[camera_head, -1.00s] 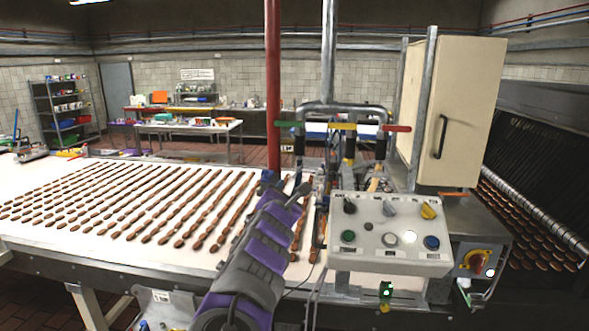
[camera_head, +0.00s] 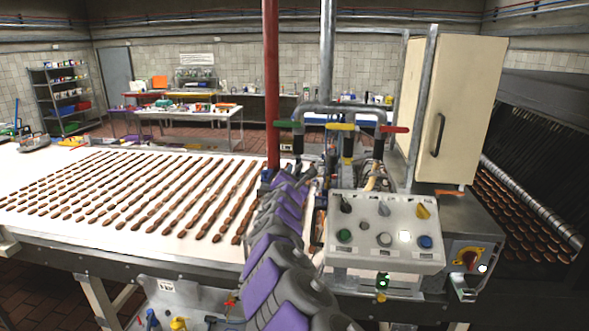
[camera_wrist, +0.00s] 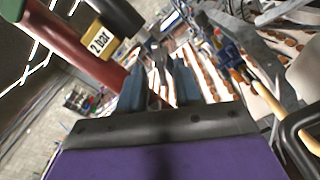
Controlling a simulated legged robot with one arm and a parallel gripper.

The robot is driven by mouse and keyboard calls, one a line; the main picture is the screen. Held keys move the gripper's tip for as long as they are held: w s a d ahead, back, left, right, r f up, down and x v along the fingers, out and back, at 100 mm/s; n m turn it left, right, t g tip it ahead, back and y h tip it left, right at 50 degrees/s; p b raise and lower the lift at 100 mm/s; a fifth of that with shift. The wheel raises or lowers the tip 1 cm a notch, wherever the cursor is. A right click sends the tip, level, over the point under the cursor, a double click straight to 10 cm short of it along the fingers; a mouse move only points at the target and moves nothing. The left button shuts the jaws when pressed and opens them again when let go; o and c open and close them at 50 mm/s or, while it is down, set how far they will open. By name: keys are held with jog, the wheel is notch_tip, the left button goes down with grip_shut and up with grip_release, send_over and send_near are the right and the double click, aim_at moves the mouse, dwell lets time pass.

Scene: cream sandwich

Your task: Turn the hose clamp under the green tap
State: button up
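The green tap (camera_head: 290,125) is the left of three taps on the metal pipe frame in the head view. A dark hose part (camera_head: 298,144) hangs below it. I cannot make out the hose clamp there; my arm covers the area beneath. My purple and grey arm reaches up from the bottom to just below the green tap. In the wrist view my gripper (camera_wrist: 160,82) has two blue-grey fingers apart, with nothing clearly held between them. A grey piece shows beyond the fingertips; I cannot tell what it is or whether they touch it.
A red pole (camera_head: 271,90) stands left of the taps. The yellow tap (camera_head: 346,127) and red tap (camera_head: 395,129) are to the right. A control box (camera_head: 385,250) stands below them. The conveyor (camera_head: 50,165) with rows of brown biscuits spreads left. A cream cabinet (camera_head: 455,110) is at right.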

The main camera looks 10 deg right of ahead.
jog(key=shift+d+p+x, duration=0.25)
jog(key=shift+p+x, duration=0.15)
jog(key=shift+x, duration=0.9)
jog(key=shift+w+a, duration=0.1)
jog(key=shift+a, duration=0.25)
jog(key=shift+c, duration=0.2)
jog(key=shift+d, duration=0.25)
jog(key=c, duration=0.3)
grip_shut()
